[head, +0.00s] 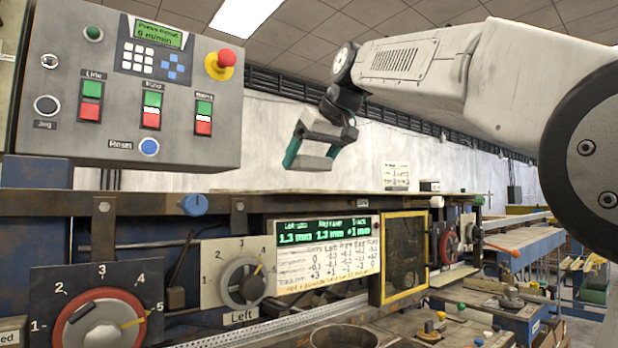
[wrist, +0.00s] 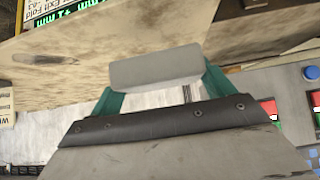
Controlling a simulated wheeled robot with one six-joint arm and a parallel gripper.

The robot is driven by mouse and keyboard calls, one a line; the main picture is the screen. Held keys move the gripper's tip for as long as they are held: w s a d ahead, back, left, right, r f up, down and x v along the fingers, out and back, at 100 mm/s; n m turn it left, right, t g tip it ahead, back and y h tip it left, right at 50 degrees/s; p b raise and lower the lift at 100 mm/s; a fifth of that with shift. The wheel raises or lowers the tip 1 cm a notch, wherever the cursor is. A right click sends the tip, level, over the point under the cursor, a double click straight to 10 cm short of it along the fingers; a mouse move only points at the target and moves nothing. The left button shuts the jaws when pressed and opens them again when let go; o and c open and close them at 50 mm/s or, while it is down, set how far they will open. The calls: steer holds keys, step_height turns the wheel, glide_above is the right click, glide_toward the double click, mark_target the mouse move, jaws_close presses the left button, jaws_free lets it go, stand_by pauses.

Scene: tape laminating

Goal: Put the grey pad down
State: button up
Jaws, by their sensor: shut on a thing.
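The grey pad (wrist: 155,66) is a light grey block between the two green fingers of my gripper in the wrist view. In the head view my gripper (head: 312,156) hangs in the air in front of the pale back wall. The pad (head: 310,162) shows there as a grey bar across its fingertips. My gripper is shut on the pad, above the level of the machine's top ledge. In the wrist view a worn beige surface (wrist: 245,40) lies beyond the pad, with no clear contact.
A control box (head: 130,85) with buttons and a red emergency stop (head: 220,64) stands at left. Below are dials (head: 245,284), a readout panel (head: 328,250) and a yellow-framed window (head: 404,257). A round metal container (head: 343,338) sits at the bottom. Roller tables (head: 525,245) are at right.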

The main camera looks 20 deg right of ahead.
mark_target(314, 171)
steer(key=shift+w+d, duration=0.25)
steer(key=shift+w, duration=0.25)
steer(key=shift+w+d, duration=0.2)
steer(key=shift+w, duration=0.3)
steer(key=shift+f, duration=1.8)
steer(key=shift+f, duration=0.1)
steer(key=shift+f, duration=0.1)
steer(key=o, duration=1)
steer(key=shift+f, duration=0.1)
steer(key=shift+c, duration=0.2)
steer(key=v, duration=1.2)
steer(key=shift+r, duration=0.25)
